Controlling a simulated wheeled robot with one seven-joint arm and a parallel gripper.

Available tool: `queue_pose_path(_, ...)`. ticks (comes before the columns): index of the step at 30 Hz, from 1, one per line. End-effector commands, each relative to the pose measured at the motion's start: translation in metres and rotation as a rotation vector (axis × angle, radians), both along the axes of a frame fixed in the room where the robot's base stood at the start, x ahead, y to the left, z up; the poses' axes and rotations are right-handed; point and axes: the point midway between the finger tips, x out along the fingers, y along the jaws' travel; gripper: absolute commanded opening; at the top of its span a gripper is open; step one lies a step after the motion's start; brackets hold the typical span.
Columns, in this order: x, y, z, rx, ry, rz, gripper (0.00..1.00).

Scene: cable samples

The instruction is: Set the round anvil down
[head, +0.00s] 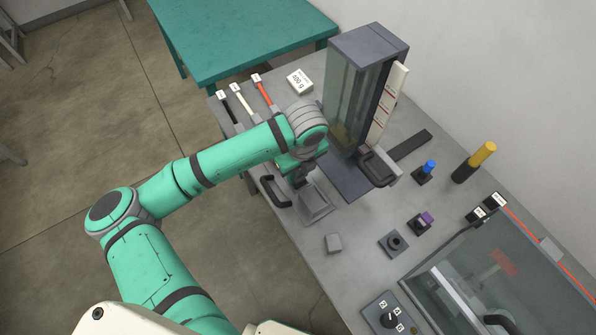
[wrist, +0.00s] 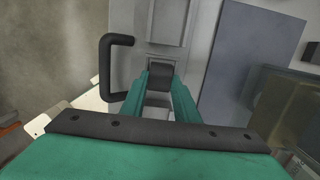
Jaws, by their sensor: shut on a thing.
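My gripper (wrist: 160,86) is shut on a small dark piece, which I take to be the round anvil (wrist: 160,76); its round shape is hard to make out. In the wrist view it sits between the green fingertips, just in front of a grey plate with a raised rim (wrist: 160,25). In the head view my gripper (head: 301,181) is low beside the bench's front edge, next to the square grey plate (head: 316,204). My arm hides much of the piece there. I cannot tell whether it touches the surface below.
A black handle (head: 272,191) is close at the left of my gripper, also in the wrist view (wrist: 106,68). A tall glass-sided stand (head: 350,85) rises behind. A grey block (head: 333,243), a dark holed block (head: 394,244) and a glass-covered box (head: 490,270) are rightward.

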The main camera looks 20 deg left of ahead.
Motion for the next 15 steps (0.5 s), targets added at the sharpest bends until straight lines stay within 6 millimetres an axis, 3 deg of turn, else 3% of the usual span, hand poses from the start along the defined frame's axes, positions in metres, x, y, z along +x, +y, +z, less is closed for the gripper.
queue_pose_path(3,-0.0004,0.0020,-0.0026,0.000,0.000,0.004,0.00)
queue_pose_path(4,-0.0005,0.0022,-0.0026,0.000,0.000,0.004,0.32)
queue_pose_path(6,-0.0006,0.0026,-0.0024,0.000,0.000,0.005,0.47)
queue_pose_path(15,-0.0004,0.0023,-0.0013,0.000,-0.001,0.004,0.47)
